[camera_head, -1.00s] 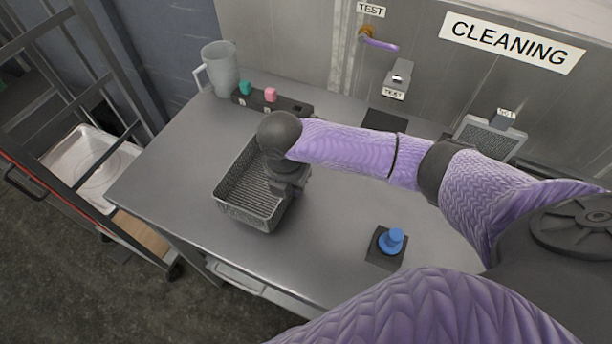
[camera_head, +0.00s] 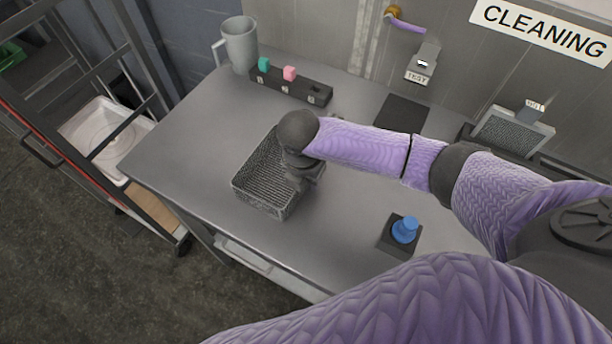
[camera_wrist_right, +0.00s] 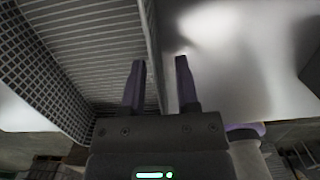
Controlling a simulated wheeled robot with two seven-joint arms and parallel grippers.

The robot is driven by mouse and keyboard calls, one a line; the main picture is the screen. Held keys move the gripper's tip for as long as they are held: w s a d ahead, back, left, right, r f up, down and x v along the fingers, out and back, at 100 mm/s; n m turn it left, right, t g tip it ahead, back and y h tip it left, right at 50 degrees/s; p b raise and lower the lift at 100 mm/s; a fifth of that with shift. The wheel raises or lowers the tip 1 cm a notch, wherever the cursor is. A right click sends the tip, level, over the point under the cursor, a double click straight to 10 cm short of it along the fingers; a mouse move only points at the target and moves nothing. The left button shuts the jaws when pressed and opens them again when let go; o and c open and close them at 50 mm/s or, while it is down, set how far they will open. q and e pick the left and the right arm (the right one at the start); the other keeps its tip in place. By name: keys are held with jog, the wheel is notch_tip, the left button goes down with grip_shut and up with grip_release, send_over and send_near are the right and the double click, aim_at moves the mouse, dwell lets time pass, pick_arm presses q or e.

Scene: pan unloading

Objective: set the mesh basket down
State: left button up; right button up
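The grey mesh basket (camera_head: 258,202) is on the left half of the metal table, upright and empty as far as I see; it appears to rest on the tabletop. My right gripper (camera_head: 306,178) is at the basket's right side, partly hidden by its own wrist. In the right wrist view, the two fingers of my right gripper (camera_wrist_right: 160,82) are apart. The wall of the mesh basket (camera_wrist_right: 85,45) runs up beside the left finger and its edge passes between the fingers, with a visible gap to the right finger. My left gripper is not in view.
The metal table (camera_head: 185,130) has bare room left and in front of the basket. Behind stand a grey jug (camera_head: 240,48) and a dark block (camera_head: 305,90) with teal and pink pegs. A blue knob (camera_head: 404,230) is at right. A rack (camera_head: 120,60) stands left.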

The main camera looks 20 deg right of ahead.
jog(key=r+p, duration=0.1)
jog(key=r, duration=0.2)
jog(key=r+p, duration=0.1)
jog(key=r, duration=0.3)
jog(key=a+r+p, duration=0.1)
jog(key=r, duration=0.3)
jog(key=shift+s+r+p, duration=0.25)
jog(key=shift+s+p, duration=0.1)
jog(key=shift+s+a+r, duration=0.1)
jog(key=shift+r, duration=0.25)
jog(key=shift+f, duration=0.1)
